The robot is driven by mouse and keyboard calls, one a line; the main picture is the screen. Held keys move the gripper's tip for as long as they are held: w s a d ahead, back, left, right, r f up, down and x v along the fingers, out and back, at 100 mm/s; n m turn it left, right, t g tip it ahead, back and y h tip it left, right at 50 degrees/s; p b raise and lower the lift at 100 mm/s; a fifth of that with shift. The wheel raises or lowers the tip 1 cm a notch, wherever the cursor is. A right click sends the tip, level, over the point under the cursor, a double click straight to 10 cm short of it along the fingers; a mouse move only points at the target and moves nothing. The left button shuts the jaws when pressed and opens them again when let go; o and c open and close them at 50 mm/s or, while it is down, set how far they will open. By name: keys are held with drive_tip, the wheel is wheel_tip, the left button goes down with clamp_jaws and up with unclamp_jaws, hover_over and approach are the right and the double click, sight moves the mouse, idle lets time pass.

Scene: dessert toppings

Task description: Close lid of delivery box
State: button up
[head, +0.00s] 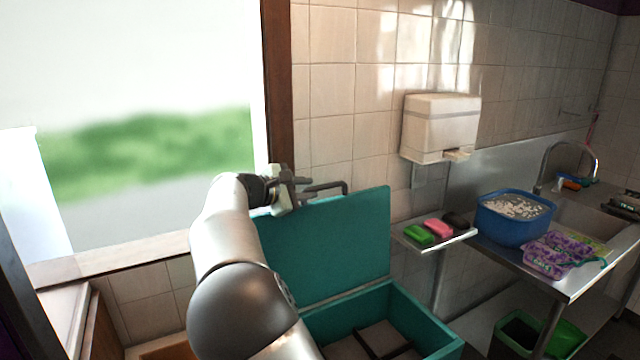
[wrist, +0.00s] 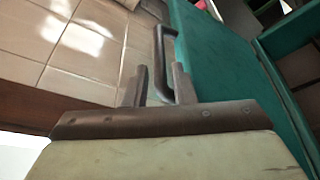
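The teal delivery box (head: 425,318) stands open at the bottom centre of the head view. Its lid (head: 335,245) is raised about upright at the back, and it fills the right of the wrist view (wrist: 225,70). A dark U-shaped handle (head: 330,187) sits at the lid's top edge; it also shows in the wrist view (wrist: 160,58). My gripper (head: 302,188) is at the handle, beside the lid's upper left. In the wrist view its two fingers (wrist: 160,85) are apart, with part of the handle between them and gaps visible. Firm contact cannot be seen.
Dark dividers (head: 385,342) show inside the box. A small shelf (head: 447,241) with green, pink and black items is right of the lid. A blue tub (head: 515,228) and purple trays (head: 560,255) stand on the metal counter. A white dispenser (head: 440,125) hangs above.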

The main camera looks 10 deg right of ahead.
sight(316, 189)
drive_tip(key=p+x, duration=0.1)
drive_tip(key=x, duration=0.4)
drive_tip(key=shift+w+d, duration=0.1)
clamp_jaws()
drive_tip(key=shift+f+b, duration=0.1)
drive_tip(key=shift+b, duration=0.25)
